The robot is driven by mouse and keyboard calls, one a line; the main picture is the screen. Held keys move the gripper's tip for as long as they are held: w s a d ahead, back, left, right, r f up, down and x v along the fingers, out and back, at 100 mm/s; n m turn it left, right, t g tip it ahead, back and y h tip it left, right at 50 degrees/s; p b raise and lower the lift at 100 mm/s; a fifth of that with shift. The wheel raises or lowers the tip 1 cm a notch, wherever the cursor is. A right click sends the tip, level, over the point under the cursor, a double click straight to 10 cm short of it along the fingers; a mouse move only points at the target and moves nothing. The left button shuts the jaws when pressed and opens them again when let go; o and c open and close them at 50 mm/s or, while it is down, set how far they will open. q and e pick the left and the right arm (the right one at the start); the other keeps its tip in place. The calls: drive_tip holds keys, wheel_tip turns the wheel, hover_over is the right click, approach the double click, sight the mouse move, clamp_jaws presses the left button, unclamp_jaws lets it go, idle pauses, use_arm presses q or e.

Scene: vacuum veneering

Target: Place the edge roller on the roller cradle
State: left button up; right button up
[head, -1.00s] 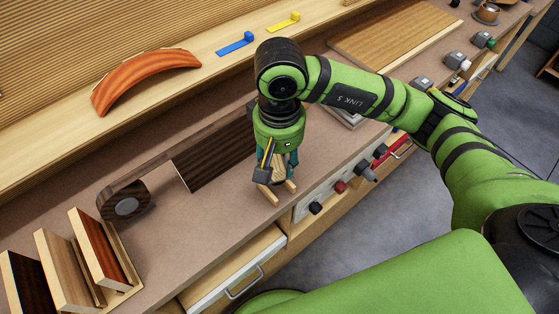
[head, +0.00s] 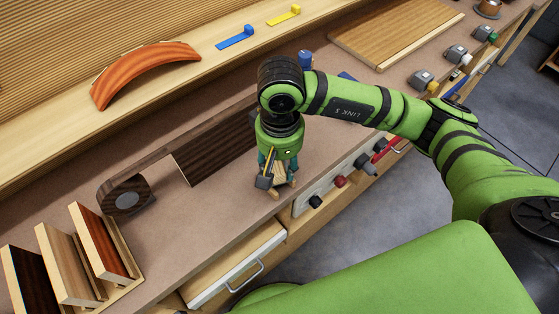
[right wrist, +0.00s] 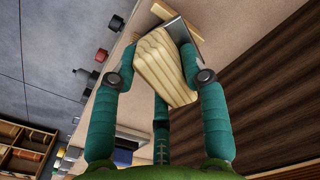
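My right gripper (head: 277,172) points down over the front part of the bench, near the knobs on its front. In the right wrist view its teal fingers (right wrist: 158,77) stand around a pale, ribbed wooden body (right wrist: 160,65), which I take as the edge roller, and appear to be closed on it. A grey metal plate (right wrist: 182,32) shows beside this body. Small wooden prongs (head: 273,194), probably the roller cradle, stick out just below the gripper; one end also shows in the wrist view (right wrist: 162,11). Whether roller and cradle touch is hidden. My left gripper is out of view.
A dark veneer strip (head: 210,157) with a curled end (head: 127,196) lies left of the gripper. Slotted wood samples (head: 105,243) stand at the lower left. An orange curved piece (head: 145,72) lies on the back shelf. A wooden board (head: 395,35) lies at the back right.

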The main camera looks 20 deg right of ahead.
drive_tip(key=shift+o, duration=0.8)
drive_tip(key=shift+r, duration=0.1)
drive_tip(key=shift+r+p, duration=0.25)
drive_tip(key=shift+p, duration=0.25)
drive_tip(key=shift+r+p, duration=0.4)
drive_tip(key=shift+p, duration=0.15)
wheel_tip(320, 180, up, 3)
drive_tip(key=b, duration=0.2)
drive_tip(key=shift+b, duration=0.35)
wheel_tip(320, 180, up, 8)
drive_tip(key=b, duration=0.1)
drive_tip(key=shift+r, duration=0.15)
